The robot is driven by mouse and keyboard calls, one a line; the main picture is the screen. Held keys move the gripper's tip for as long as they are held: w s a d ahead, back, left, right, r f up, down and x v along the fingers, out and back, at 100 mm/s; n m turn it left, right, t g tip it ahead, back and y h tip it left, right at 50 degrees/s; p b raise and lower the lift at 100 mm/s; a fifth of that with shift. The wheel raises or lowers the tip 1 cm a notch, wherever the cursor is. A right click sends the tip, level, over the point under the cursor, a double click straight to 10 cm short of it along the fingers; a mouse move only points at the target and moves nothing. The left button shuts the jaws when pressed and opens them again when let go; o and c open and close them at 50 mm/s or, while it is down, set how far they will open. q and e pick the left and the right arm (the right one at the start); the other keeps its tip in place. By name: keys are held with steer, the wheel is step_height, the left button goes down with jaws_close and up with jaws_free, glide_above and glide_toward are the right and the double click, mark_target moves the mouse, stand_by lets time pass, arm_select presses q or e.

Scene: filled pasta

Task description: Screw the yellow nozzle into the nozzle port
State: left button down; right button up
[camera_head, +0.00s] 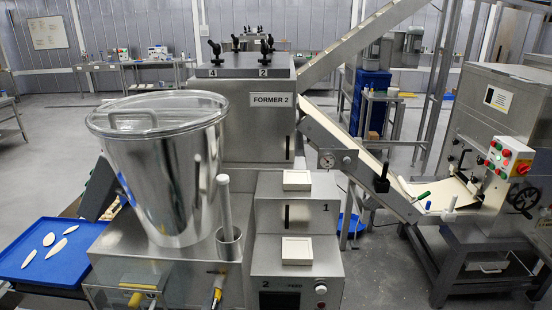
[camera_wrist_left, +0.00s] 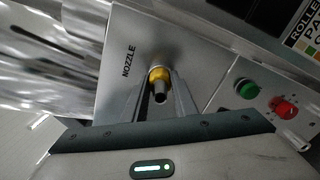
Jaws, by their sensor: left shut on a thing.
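The yellow nozzle (camera_wrist_left: 158,76), a yellow collar with a metal tube, shows in the left wrist view between the fingers of my left gripper (camera_wrist_left: 157,92). It sits against the steel panel beside the word NOZZLE. The nozzle port is hidden behind it, so I cannot tell how far it is seated. My right gripper is not in view.
A steel hopper (camera_head: 165,170) with a clear lid stands above the machine front. A green button (camera_wrist_left: 247,89) and a red knob (camera_wrist_left: 283,107) are right of the nozzle. A blue tray (camera_head: 25,268) with pale pieces lies at the left.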

arm_select(q)
steer(key=shift+r+m+p, duration=0.2)
steer(key=shift+m+p, duration=0.1)
steer(key=shift+m, duration=0.6)
steer(key=shift+f+m, duration=0.2)
steer(key=shift+m, duration=0.7)
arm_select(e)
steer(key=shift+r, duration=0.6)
arm_select(q)
steer(key=shift+m, duration=0.4)
steer(key=m, duration=0.5)
steer(key=c, duration=1.1)
jaws_free()
steer(key=shift+s, duration=0.1)
